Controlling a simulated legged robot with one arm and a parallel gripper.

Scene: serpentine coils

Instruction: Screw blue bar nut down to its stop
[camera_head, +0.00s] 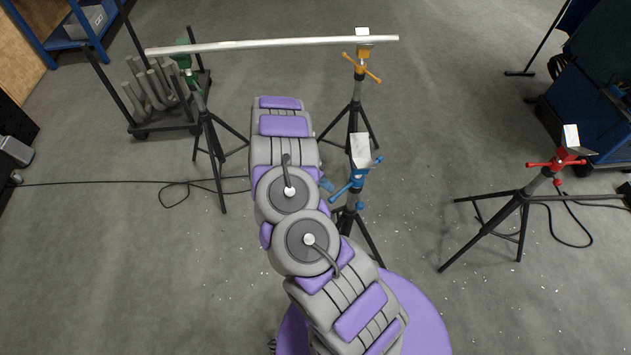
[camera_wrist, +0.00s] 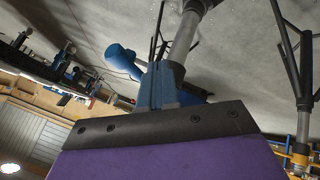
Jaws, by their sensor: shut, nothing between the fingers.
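The blue bar nut (camera_head: 355,183) sits around the post of the middle stand, under a pale V-shaped head (camera_head: 361,151). Its bars stick out to the sides. In the wrist view the blue nut (camera_wrist: 160,88) is close, around the grey post, with one round-ended bar reaching up and left. My gripper (camera_wrist: 155,125) shows there as a dark screwed plate with purple behind it, at the bottom edge, overlapping the nut's near side. It is shut and empty. Whether it touches the nut I cannot tell. In the head view my arm hides the gripper.
A yellow-nut stand (camera_head: 361,66) and a green-nut stand (camera_head: 192,80) carry a long pale pipe (camera_head: 270,43) behind. A red-nut stand (camera_head: 556,165) is at right, with a cable by its legs. A cart with grey pipes (camera_head: 150,85) is at back left. Floor between the blue and red stands is clear.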

